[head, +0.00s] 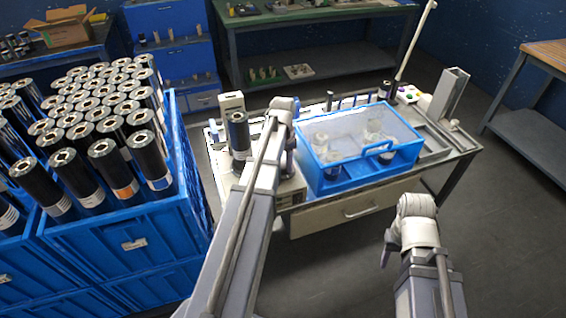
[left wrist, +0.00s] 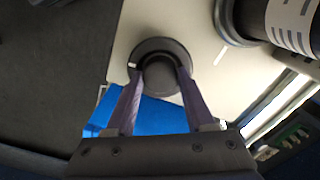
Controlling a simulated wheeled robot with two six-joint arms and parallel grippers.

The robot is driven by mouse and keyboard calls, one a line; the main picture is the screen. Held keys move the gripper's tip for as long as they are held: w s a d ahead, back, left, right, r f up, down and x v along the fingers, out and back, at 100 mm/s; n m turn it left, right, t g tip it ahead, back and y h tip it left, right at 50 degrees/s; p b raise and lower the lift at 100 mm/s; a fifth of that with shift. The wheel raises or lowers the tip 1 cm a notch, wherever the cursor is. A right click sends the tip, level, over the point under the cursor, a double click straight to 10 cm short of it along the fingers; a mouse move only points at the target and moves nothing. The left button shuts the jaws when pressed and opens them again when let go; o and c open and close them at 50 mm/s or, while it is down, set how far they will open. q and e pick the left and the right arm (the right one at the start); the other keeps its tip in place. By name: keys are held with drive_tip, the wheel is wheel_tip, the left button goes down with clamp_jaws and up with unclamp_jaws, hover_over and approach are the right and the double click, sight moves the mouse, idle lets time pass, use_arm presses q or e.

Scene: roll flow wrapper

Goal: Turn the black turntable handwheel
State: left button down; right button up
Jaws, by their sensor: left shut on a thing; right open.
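The black handwheel (left wrist: 165,45) is a round dark knob on a pale machine face in the left wrist view. My left gripper (left wrist: 160,72) is shut on it, with one finger on each side of its hub. In the head view, my left arm covers the handwheel and most of the left gripper (head: 290,150). A black roll (head: 239,135) stands upright on the machine (head: 292,190), left of my left arm; it also shows at the upper right of the left wrist view (left wrist: 285,22). My right gripper (head: 387,250) is open and empty, in front of the table.
A blue box with a clear lid (head: 355,142) stands on the table right of my left arm. Blue crates (head: 130,243) full of black rolls stand at the left. A metal channel (head: 449,95) stands at the table's right end. The floor at right is clear.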

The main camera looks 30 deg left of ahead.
sight(283, 165)
use_arm(q)
drive_tip(key=n, duration=0.5)
drive_tip(key=shift+n, duration=2.2)
drive_tip(key=shift+c, duration=1.3)
unclamp_jaws()
wheel_tip(283, 165, up, 8)
drive_tip(key=p, duration=0.8)
drive_tip(key=shift+f, duration=0.1)
